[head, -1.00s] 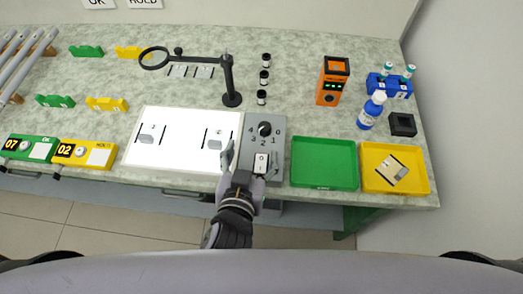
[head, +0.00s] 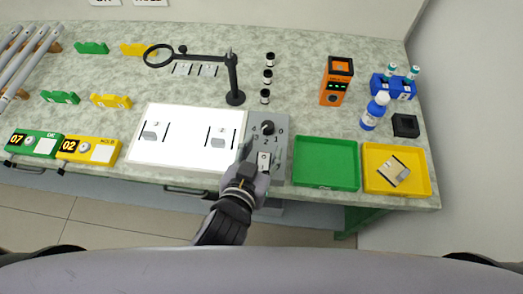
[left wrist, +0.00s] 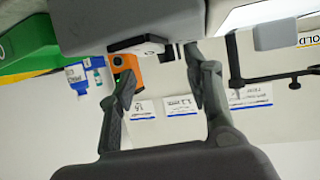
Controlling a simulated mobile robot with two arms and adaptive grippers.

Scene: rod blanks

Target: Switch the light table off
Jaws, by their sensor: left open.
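The light table (head: 188,160) is a bright white lit panel near the bench's front edge, with two small grey blocks (head: 150,133) on it. To its right is a grey control box (head: 281,127) with a black dial (head: 267,128) and numbers around it. A white rocker switch (head: 263,161) sits on the box, nearer the front edge. My left gripper (head: 260,154) is open at this switch, with a finger on either side; contact cannot be told. In the left wrist view the open fingers (left wrist: 160,80) hold nothing. My right gripper is not in view.
A green tray (head: 326,184) and a yellow tray (head: 380,188) lie right of the control box. A black magnifier stand (head: 234,80) rises behind it. An orange device (head: 336,82) and a blue bottle (head: 374,110) stand farther back right.

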